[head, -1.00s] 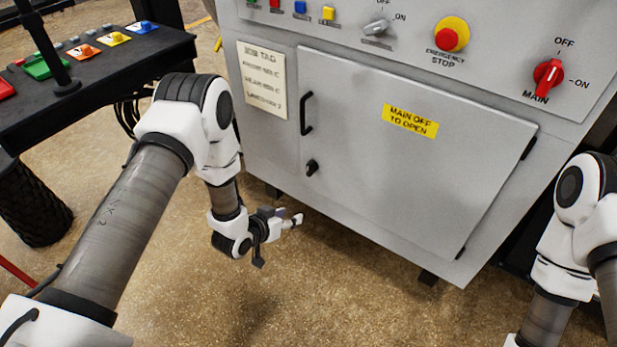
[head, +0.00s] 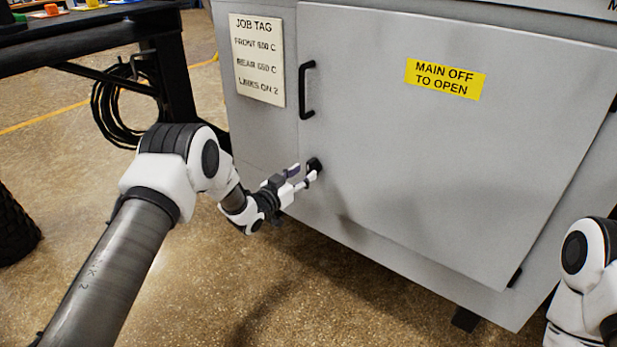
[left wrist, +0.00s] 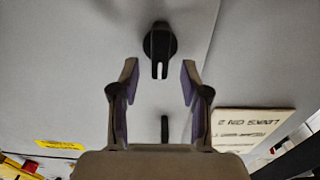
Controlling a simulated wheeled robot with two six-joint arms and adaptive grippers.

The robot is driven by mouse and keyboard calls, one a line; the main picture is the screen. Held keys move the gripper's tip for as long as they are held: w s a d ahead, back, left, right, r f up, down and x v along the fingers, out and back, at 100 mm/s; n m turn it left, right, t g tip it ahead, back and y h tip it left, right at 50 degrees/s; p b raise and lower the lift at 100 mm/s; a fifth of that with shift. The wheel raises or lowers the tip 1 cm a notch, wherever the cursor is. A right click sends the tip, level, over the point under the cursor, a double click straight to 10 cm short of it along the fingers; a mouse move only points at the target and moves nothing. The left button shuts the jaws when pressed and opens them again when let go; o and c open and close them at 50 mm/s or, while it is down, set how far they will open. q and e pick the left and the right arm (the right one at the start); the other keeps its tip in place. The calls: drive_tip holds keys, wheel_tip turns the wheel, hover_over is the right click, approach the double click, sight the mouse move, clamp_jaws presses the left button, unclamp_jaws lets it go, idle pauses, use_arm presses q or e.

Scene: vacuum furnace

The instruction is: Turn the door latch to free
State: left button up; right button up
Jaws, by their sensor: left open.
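The door latch (head: 314,164) is a small black knob low on the left side of the grey furnace door (head: 430,150). In the left wrist view the latch (left wrist: 160,42) shows a round base and a slotted lever pointing down in the picture. My left gripper (head: 304,174) is open and close to the latch. In the left wrist view my left gripper (left wrist: 160,78) has its two fingers apart, with the latch just beyond the tips, centred between them. Contact is not visible. My right gripper is out of view.
A black door handle (head: 302,90) stands above the latch and also shows in the left wrist view (left wrist: 165,129). A job tag (head: 257,60) is left of it. A yellow label (head: 445,79) reads "MAIN OFF TO OPEN". A dark bench (head: 90,40) stands at upper left.

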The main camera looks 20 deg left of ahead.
sight(308, 170)
use_arm(q)
drive_tip(key=x, duration=0.2)
drive_tip(key=shift+w+d+f+b, duration=0.1)
drive_tip(key=shift+w+f+b, duration=0.05)
drive_tip(key=shift+w+b, duration=0.2)
drive_tip(key=shift+w+d, duration=0.1)
drive_tip(key=shift+w, duration=0.15)
clamp_jaws()
